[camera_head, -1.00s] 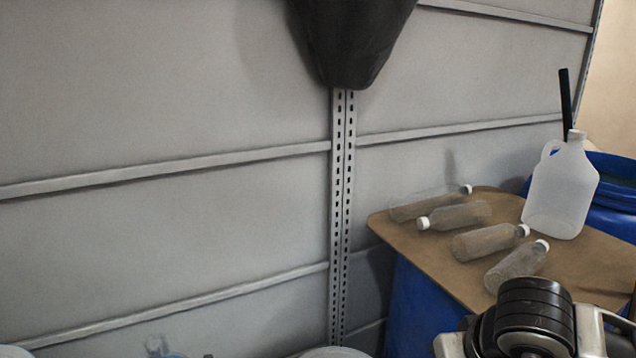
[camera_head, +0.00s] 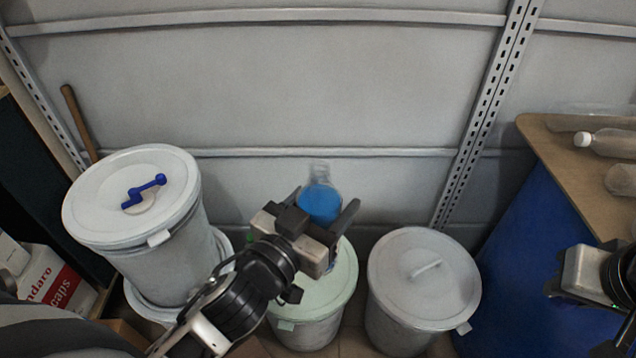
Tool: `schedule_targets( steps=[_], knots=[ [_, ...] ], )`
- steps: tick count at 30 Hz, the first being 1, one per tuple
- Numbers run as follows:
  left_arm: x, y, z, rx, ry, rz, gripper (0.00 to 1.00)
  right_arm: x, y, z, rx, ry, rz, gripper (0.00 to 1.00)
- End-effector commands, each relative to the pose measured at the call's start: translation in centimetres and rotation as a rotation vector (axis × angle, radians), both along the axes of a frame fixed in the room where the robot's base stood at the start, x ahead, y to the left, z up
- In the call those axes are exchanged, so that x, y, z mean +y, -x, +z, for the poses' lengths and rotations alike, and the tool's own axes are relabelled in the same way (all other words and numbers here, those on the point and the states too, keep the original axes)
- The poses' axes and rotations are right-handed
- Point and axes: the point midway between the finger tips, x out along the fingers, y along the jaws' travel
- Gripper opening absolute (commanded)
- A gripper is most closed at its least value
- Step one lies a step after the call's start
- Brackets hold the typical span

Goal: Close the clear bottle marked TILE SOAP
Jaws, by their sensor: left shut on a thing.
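A clear bottle with blue contents (camera_head: 320,203) shows at the center, over the pale green lidded drum. Its clear neck points up toward the wall; no marking on it can be read and I cannot make out a cap. My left gripper (camera_head: 324,212) is shut on this bottle, one finger on each side, and hides its lower part. Whether the bottle rests on the lid is hidden. My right gripper (camera_head: 580,272) shows only partly at the right edge, and its jaws cannot be made out.
The pale green drum (camera_head: 344,284) stands between a grey lidded drum (camera_head: 425,275) and stacked white drums (camera_head: 160,250) with a blue tap-like piece (camera_head: 144,192) on the lid. A brown board (camera_head: 560,160) on a blue drum (camera_head: 550,270) holds clear bottles at right.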

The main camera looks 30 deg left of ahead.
Motion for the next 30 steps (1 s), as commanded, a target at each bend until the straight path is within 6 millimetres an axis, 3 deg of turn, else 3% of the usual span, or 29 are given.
schedule_targets(
  steps=[6,12,18,30],
  knots=[
    [-5.5,-0.5,0.7,-0.013,-0.009,-0.279,0.18,0.0,0.0,0.0,0.000,0.000,0.000,0.09],
    [-9.1,-0.7,0.9,-0.008,-0.006,-0.458,0.18,0.0,0.0,0.0,0.000,0.000,0.000,0.09],
    [-10.6,-0.8,1.0,-0.008,-0.001,-0.534,0.18,0.0,0.0,0.0,0.000,0.000,0.000,0.09],
    [-10.9,-0.7,0.7,0.000,-0.001,-0.547,0.18,0.0,0.0,0.0,0.000,0.000,-0.001,0.09]
  ],
)
